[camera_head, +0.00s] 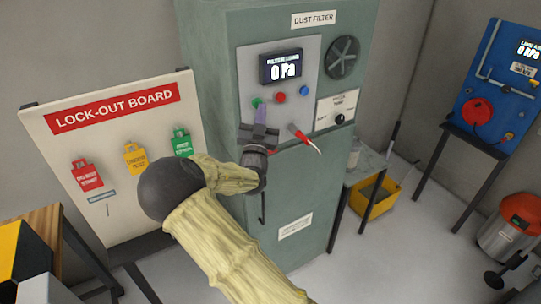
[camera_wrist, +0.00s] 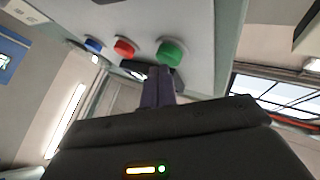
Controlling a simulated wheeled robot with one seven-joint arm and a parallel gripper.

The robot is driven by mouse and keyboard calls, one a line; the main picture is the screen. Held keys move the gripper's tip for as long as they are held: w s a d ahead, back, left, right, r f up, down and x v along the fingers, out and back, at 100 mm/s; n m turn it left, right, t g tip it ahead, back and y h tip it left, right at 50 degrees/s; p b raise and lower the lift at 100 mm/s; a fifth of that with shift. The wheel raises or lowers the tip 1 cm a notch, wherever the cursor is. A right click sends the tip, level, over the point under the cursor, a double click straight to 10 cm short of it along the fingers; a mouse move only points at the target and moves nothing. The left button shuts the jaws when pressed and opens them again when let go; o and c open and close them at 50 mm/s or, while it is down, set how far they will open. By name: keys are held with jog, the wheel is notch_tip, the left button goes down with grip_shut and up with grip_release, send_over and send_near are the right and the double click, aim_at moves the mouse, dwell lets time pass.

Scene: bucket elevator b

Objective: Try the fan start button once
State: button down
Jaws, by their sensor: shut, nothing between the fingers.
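The dust filter cabinet (camera_head: 225,60) is green, with a grey control panel (camera_head: 300,60) carrying a green button (camera_head: 257,102), a red button (camera_head: 281,97) and a blue button (camera_head: 304,91). No label saying fan start is readable. In the wrist view the green button (camera_wrist: 171,52) is nearest my fingers, with the red button (camera_wrist: 124,47) and blue button (camera_wrist: 93,44) to its left. My gripper (camera_head: 261,112) is shut and empty, its purple fingertips just below the green button. In the wrist view the fingertips (camera_wrist: 158,70) overlap its lower edge; I cannot tell if they touch.
The panel's display (camera_head: 284,67) reads 0 Pa. A red-handled lever (camera_head: 298,132) sticks out right of my gripper. A selector panel (camera_head: 338,108) is beyond it. A lock-out board (camera_head: 110,125) with coloured tags stands left. A yellow bin (camera_head: 378,200) is on the floor at right.

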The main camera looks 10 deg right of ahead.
jog(key=shift+w+a, duration=0.1)
jog(key=shift+w, duration=0.35)
dwell(0.6)
jog(key=shift+b, duration=0.3)
jog(key=shift+s+d+b, duration=0.2)
jog(key=shift+s+b, duration=0.05)
jog(key=shift+s, duration=0.3)
jog(key=shift+s+d+b, duration=0.15)
jog(key=shift+s+b, duration=0.05)
jog(key=shift+s, duration=0.3)
jog(key=s+d+b, duration=0.2)
jog(key=s, duration=0.3)
jog(key=shift+s, duration=0.35)
jog(key=shift+a, duration=0.1)
